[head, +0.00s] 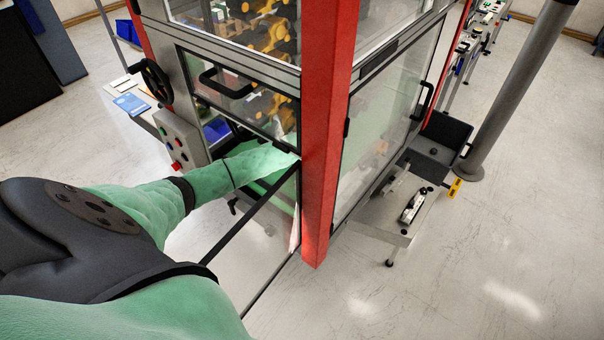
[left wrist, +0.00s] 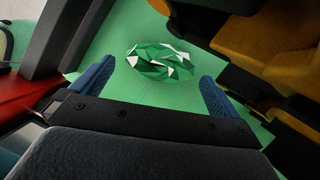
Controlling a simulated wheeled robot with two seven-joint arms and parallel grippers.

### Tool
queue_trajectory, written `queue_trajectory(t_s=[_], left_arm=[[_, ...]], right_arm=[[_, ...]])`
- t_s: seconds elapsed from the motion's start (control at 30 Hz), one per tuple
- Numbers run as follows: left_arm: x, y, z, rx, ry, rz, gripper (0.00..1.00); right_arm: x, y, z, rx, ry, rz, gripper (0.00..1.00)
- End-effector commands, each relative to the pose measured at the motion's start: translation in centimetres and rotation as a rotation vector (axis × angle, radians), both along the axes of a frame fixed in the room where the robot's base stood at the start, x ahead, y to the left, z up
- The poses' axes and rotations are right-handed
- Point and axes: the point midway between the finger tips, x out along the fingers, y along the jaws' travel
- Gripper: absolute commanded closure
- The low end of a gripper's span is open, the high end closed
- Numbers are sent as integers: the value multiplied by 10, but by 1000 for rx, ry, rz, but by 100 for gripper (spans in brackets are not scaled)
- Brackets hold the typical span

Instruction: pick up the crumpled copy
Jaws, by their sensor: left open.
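The crumpled copy (left wrist: 160,62) is a crushed green and white sheet. In the left wrist view it lies on a green surface (left wrist: 150,112), just beyond my left gripper and roughly between its fingers. My left gripper (left wrist: 157,88) is open, its two blue fingers apart and nothing between them. In the head view my left arm reaches into the machine cabinet, and the gripper and the crumpled copy are hidden there. My right gripper is not in view.
A red post (head: 328,130) and glazed doors (head: 388,120) frame the cabinet closely beside my arm. In the left wrist view yellow machine parts (left wrist: 268,50) are close on the right and a dark frame bar (left wrist: 72,38) is on the left.

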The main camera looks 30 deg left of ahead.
Motion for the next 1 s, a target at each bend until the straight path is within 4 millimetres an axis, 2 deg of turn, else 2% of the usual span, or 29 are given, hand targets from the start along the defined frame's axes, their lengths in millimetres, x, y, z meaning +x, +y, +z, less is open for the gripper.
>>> queue_trajectory(t_s=[0.03, 0.2, 0.37, 0.57, 0.6, 0.73, 0.77, 1.0], left_arm=[[-1, 2, 0, 0, 3, 1, 0], [-3, 9, -20, 0, 2, 2, 0], [-4, 12, -30, 0, 0, 1, 0], [-4, 12, -31, 0, 0, 1, 0], [-4, 12, -31, 0, 0, 1, 2], [-4, 12, -31, 0, 0, 1, 28], [-4, 12, -31, 0, 0, 1, 31], [-3, 12, -30, 0, -1, 1, 31]], right_arm=[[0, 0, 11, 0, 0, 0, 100], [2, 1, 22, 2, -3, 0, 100], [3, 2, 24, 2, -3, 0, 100], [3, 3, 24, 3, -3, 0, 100], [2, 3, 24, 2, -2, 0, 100], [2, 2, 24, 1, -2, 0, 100], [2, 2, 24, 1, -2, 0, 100], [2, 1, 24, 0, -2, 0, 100]])
